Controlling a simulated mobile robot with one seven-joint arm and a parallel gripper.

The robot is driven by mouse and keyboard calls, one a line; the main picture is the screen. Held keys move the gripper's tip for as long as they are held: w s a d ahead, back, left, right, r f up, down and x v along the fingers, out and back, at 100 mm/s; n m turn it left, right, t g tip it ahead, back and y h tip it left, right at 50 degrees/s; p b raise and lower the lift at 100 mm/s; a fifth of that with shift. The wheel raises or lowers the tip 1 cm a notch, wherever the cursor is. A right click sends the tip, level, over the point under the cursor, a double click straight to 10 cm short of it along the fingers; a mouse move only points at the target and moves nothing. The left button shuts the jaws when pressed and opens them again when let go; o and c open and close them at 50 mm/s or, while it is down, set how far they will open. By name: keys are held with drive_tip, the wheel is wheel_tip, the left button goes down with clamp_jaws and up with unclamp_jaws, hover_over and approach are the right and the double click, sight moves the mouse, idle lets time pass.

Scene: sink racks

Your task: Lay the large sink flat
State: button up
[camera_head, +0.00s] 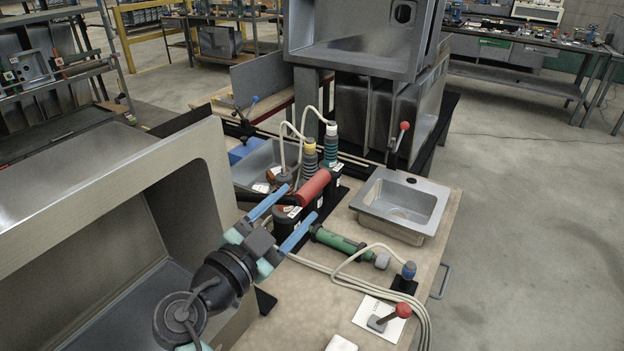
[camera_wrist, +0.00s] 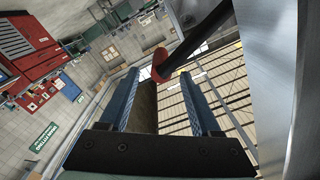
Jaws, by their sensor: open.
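The large sink (camera_head: 112,165) is a grey steel basin in the left foreground of the head view. It stands up on its side with its hollow facing the camera, and its lower part runs out of frame. My gripper (camera_head: 298,204) is just right of its edge, with two blue fingers spread apart and nothing visibly held. In the wrist view my gripper (camera_wrist: 162,86) is also open. A dark rod with a red end (camera_wrist: 160,66) shows near its fingertips; whether it lies between them I cannot tell. A grey metal surface fills the right side there.
A red cylinder (camera_head: 313,187) and several bottle-like tools stand close to my fingertips. A green tool (camera_head: 339,240), cables and a red-knobbed lever (camera_head: 402,311) are on the bench. A small sink (camera_head: 404,199) lies at the bench's right. Another large basin (camera_head: 355,40) stands behind.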

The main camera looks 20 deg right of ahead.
sight(315, 188)
drive_tip(key=p+x, duration=0.1)
drive_tip(key=x, duration=0.6)
drive_tip(key=shift+w+d, duration=0.2)
drive_tip(key=shift+c, duration=0.2)
drive_tip(key=c, duration=1)
clamp_jaws()
drive_tip(key=shift+f, duration=0.2)
